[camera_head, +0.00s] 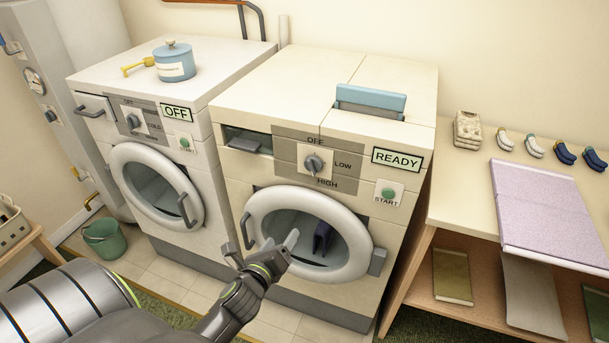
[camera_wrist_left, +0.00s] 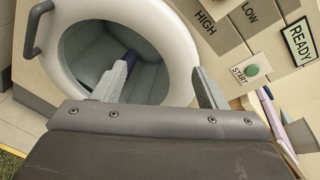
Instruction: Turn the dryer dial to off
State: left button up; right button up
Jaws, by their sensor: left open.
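The dryer (camera_head: 372,207) is the right-hand machine, with OFF, LOW and HIGH printed around its grey dial (camera_head: 314,163). I cannot tell for sure which label the dial points at. A display (camera_head: 397,159) on the dryer reads READY, above a green START button (camera_head: 388,193). My left gripper (camera_head: 263,245) is open and empty, in front of the dryer's round door and below the dial. In the left wrist view the open fingers (camera_wrist_left: 160,75) stand before the door, with HIGH and LOW at the top; the dial is out of that view. My right gripper is not in view.
The washer (camera_head: 212,208) on the left has its own dial and reads OFF. A blue pot (camera_head: 174,62) stands on it. A dark blue item shows inside the dryer door (camera_head: 357,264). A shelf table (camera_head: 451,198) with socks and a lilac cloth stands right. A green bucket (camera_head: 105,242) is left.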

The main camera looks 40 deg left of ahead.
pick_arm(q)
notch_tip(320, 180, up, 11)
jog(key=d+m+t, duration=0.1)
jog(key=m+t, duration=0.1)
jog(key=m, duration=0.2)
jog(key=p, duration=0.2)
send_near(309, 165)
jog(key=shift+y, duration=0.3)
jog(key=x, duration=0.7)
jog(key=shift+w+d+f, duration=0.1)
jog(key=shift+w, duration=0.9)
jog(key=shift+a, duration=0.2)
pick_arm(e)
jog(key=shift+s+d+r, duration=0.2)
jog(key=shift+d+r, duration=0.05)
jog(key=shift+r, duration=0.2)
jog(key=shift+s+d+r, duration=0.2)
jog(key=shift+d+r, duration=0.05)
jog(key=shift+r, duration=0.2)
pick_arm(q)
jog(key=c, duration=1)
